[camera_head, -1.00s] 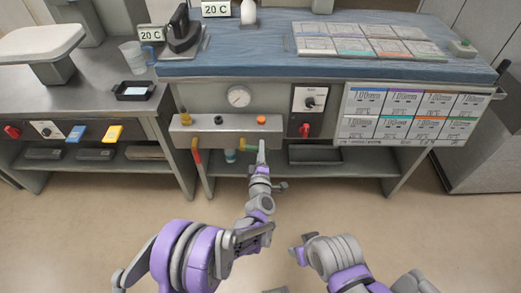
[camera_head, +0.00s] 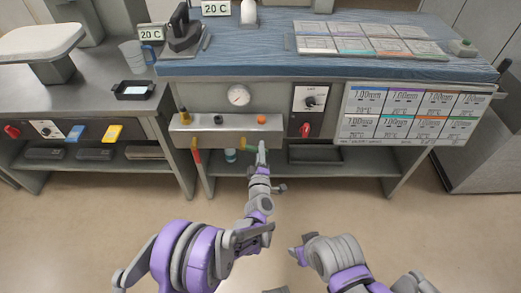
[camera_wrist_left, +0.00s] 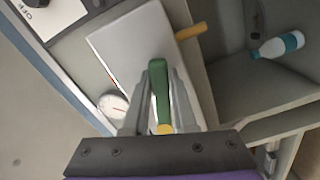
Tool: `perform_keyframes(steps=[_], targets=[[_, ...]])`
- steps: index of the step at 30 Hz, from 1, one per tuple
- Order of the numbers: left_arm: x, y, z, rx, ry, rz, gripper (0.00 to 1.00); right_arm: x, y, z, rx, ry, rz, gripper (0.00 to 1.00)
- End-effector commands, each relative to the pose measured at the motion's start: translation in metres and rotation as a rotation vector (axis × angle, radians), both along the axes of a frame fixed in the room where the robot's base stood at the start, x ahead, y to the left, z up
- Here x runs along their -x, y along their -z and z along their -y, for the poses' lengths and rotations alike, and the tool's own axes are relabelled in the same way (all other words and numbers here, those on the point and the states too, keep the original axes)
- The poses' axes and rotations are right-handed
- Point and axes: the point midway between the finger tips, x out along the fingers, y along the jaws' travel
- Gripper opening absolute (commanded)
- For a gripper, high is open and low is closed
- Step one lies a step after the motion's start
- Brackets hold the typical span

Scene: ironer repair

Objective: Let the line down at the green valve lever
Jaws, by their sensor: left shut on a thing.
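The green valve lever (camera_wrist_left: 160,85) is between the two fingers of my left gripper (camera_wrist_left: 158,100) in the left wrist view. The fingers are shut on it, and a yellow end (camera_wrist_left: 165,129) shows below the green part. In the head view my left gripper (camera_head: 261,152) is at the lower front edge of the grey manifold box (camera_head: 220,133), and it mostly hides the green lever. A round pressure gauge (camera_head: 238,95) is above the box; its needle is too small to read.
A red lever (camera_head: 202,175) hangs down at the left of the box. A bottle with a teal label (camera_head: 230,155) stands on the lower shelf; it also shows in the left wrist view (camera_wrist_left: 277,46). A red knob (camera_head: 305,130) is right of the box. The floor in front is clear.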

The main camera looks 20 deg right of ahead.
Motion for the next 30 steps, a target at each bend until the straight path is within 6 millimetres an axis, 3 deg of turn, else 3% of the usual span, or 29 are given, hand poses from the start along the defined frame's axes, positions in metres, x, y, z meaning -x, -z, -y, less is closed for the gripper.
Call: perform_keyframes(steps=[13, 30], targets=[[-0.004, 0.023, -0.012, -0.365, 0.0, 0.104, 0.0, -0.002, 0.012, 0.0, 0.0, 0.0, -0.003, 0.55], [-0.011, 0.041, -0.039, -0.88, 0.0, 0.252, 0.0, -0.002, 0.014, 0.0, 0.0, 0.0, -0.003, 0.55]])
